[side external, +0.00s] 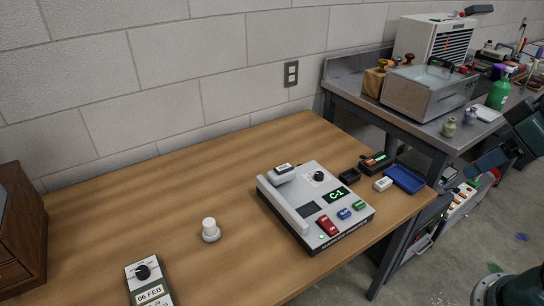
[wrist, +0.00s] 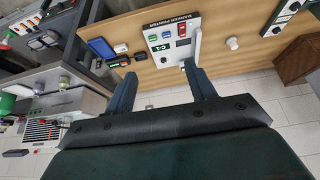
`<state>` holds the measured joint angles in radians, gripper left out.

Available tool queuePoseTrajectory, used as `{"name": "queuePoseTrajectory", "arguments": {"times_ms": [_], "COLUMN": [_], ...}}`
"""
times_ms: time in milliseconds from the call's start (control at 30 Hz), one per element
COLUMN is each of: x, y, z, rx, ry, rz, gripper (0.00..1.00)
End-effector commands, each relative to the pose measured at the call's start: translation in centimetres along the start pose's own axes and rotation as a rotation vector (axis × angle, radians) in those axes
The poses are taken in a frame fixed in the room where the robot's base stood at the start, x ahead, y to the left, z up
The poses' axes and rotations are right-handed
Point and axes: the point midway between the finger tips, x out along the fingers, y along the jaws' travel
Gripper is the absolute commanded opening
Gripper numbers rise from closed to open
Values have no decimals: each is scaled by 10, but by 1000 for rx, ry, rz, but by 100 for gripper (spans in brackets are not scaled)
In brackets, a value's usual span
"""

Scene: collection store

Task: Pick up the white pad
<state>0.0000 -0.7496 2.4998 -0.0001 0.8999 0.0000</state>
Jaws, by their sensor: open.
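A small white block (side external: 383,184), which may be the white pad, lies on the wooden table just left of a blue tray (side external: 405,179). In the wrist view the white block (wrist: 120,48) shows beside the blue tray (wrist: 101,47). A flat white piece (side external: 487,111) also lies on the metal bench behind; I cannot tell which one is the pad. My gripper (wrist: 160,72) is open and empty, its two dark fingers apart above the scene.
A grey and white marker printer (side external: 316,205) stands on the table, with a black box (side external: 350,176) and a dark device (side external: 376,162) near the white block. A white knob (side external: 210,230) and a date stamp device (side external: 148,281) stand left. The table's back left is clear.

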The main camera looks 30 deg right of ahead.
Motion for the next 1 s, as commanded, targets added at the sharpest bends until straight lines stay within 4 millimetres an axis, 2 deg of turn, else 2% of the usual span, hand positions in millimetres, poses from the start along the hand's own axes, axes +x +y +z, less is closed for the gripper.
{"name": "queuePoseTrajectory", "arguments": {"times_ms": [167, 367, 667, 1000], "x": [0, 5, 25, 68], "y": [-2, -9, -33, -73], "z": [-7, -33, -95, -160], "rx": [-11, -49, -143, -253], "ry": [-2, -10, -27, -42], "rz": [-5, -21, -63, -113], "gripper": [55, 55, 55, 55]}}
